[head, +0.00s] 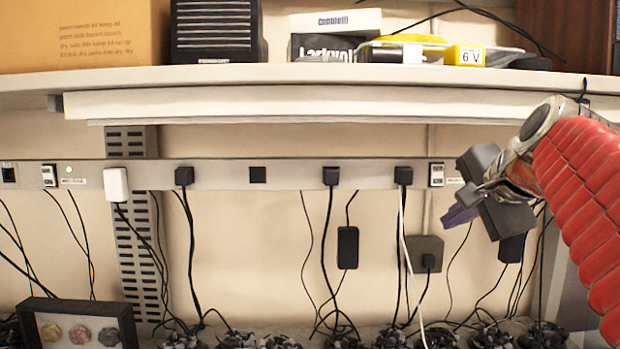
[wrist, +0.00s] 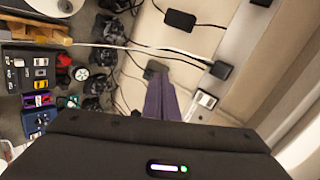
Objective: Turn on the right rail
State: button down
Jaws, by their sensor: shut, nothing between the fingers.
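A long grey power rail (head: 290,173) runs along the wall under the shelf. Toward its right end sits a white-and-dark rocker switch (head: 437,175), with a small label beside it; no lit lamp shows there. The wrist view also shows this switch (wrist: 206,101), to the right of the fingers. My gripper (head: 457,216) is below and slightly right of the switch, in front of the wall and apart from the switch. Its purple fingers (wrist: 161,98) are shut and empty. My gripper's body hides the rail's right end in the head view.
Black plugs (head: 404,176) and a white plug (head: 116,184) sit in the rail, cables hanging below. The shelf (head: 300,95) overhangs it. A black adapter (head: 425,253) is beneath.

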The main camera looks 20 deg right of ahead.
notch_tip(320, 180, up, 9)
jog(key=s+d+m+t+h, duration=0.1)
jog(key=s+d+m+t, duration=0.1)
jog(key=shift+s+d+m, duration=0.2)
jog(key=shift+s+m, duration=0.2)
